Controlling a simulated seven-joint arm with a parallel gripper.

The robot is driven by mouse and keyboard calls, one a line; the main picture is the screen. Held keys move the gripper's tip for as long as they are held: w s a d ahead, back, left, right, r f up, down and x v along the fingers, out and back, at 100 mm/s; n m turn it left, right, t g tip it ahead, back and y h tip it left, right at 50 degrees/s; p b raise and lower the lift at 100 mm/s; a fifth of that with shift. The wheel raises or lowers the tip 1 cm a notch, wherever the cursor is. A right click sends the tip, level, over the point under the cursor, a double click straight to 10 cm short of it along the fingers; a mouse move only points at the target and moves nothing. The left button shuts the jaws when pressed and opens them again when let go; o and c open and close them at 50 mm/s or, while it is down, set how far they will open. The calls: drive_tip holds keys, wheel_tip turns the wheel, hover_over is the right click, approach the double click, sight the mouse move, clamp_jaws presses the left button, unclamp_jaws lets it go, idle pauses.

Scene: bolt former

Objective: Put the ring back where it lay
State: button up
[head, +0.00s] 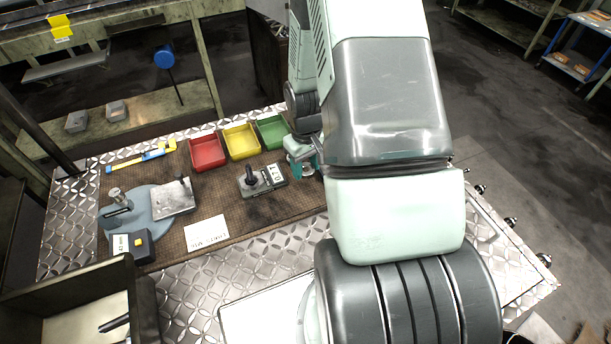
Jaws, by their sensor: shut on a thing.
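My gripper (301,166) is at the right side of the brown work mat (215,210), just in front of the green bin. It is shut on a small silvery thing at its fingertips, which looks like the ring; its shape is too small and too covered to make out fully. A grey block with a dark upright peg (251,177) and a white marked label stands on the mat to the left of my gripper. My arm covers the area to the right of the gripper.
Red (207,152), yellow (241,142) and green (271,130) bins stand along the mat's back. A blue-grey fixture (140,209), a dark box (133,247) and a white card (206,232) are at left. A blue-yellow tool (141,157) lies behind.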

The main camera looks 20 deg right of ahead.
sight(306, 183)
drive_tip(key=shift+f, duration=2.25)
drive_tip(key=shift+f, duration=0.2)
drive_tip(key=o, duration=0.8)
wheel_tip(306, 183, up, 12)
drive_tip(key=shift+r, duration=0.25)
